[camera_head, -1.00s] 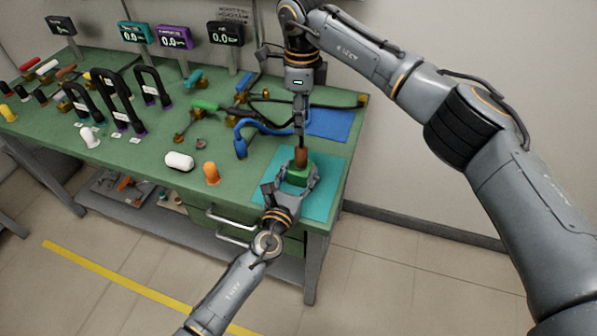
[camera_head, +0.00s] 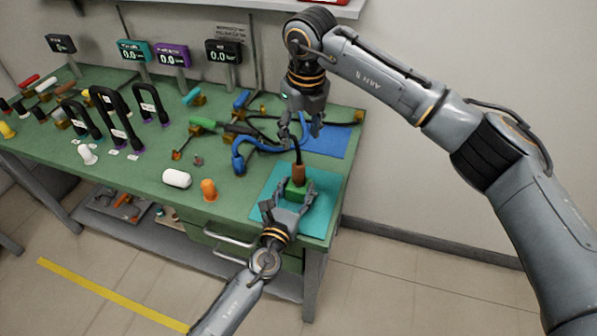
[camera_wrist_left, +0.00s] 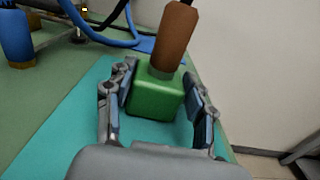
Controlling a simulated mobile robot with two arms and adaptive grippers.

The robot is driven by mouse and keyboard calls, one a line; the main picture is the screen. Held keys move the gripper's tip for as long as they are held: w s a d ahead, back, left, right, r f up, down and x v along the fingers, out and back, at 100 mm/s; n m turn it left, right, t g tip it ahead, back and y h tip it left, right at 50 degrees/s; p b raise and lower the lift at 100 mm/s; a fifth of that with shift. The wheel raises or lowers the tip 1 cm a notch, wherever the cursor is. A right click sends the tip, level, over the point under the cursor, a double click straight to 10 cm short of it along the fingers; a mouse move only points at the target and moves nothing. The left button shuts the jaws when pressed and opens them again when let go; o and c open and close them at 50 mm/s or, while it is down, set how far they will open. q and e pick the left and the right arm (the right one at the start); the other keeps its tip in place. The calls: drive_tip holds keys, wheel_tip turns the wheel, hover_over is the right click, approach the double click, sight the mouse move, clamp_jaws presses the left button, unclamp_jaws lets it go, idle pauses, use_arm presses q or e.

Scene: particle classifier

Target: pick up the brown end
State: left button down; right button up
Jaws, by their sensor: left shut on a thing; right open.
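The brown end (camera_head: 299,172) stands upright on top of a green block (camera_head: 296,190), with a black cable rising from its top. In the left wrist view the brown end (camera_wrist_left: 174,36) leans slightly, its base at the block's top. My left gripper (camera_head: 292,196) is shut on the green block (camera_wrist_left: 155,94), one finger on each side, over the teal mat (camera_head: 262,190). My right gripper (camera_head: 301,128) is open and empty above the brown end, apart from it, near the cable. Whether the brown end is seated in the block or only touching it is hard to tell.
A blue cable end (camera_head: 238,163) and a blue mat (camera_head: 325,141) lie behind the teal mat. A white capsule (camera_head: 177,179) and an orange piece (camera_head: 209,189) sit to the left. Several displays and black loops stand farther left. The bench's right edge is close.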

hover_over(298, 163)
drive_tip(key=s, duration=0.1)
drive_tip(key=f, duration=0.6)
drive_tip(key=shift+s+f, duration=0.1)
drive_tip(key=shift+s, duration=0.1)
drive_tip(key=f, duration=0.2)
drive_tip(key=w+f, duration=0.1)
drive_tip(key=f, duration=0.2)
drive_tip(key=shift+w+f, duration=0.1)
drive_tip(key=shift+f, duration=0.15)
clamp_jaws()
